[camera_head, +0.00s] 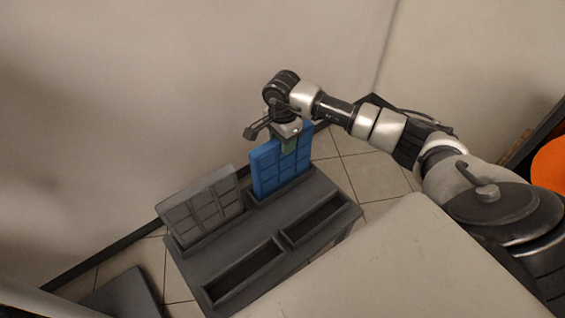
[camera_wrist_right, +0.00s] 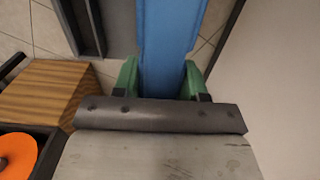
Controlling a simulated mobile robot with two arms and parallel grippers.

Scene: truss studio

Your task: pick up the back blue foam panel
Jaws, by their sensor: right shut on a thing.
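The blue foam panel (camera_head: 280,163) stands upright in a back slot of the dark grey rack (camera_head: 262,222) in the head view. My right gripper (camera_head: 289,143) is at its top edge, coming from above. In the right wrist view the blue panel (camera_wrist_right: 170,40) runs between the two green fingers of my right gripper (camera_wrist_right: 165,78), which is shut on it. Whether the panel's lower edge is clear of the slot I cannot tell. My left gripper is not in view.
A grey panel (camera_head: 203,206) stands in the slot left of the blue one. Two front slots (camera_head: 245,278) of the rack look empty. A pale surface (camera_head: 400,265) lies at the front right. The wall is close behind the rack. An orange disc (camera_head: 549,165) is at the far right.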

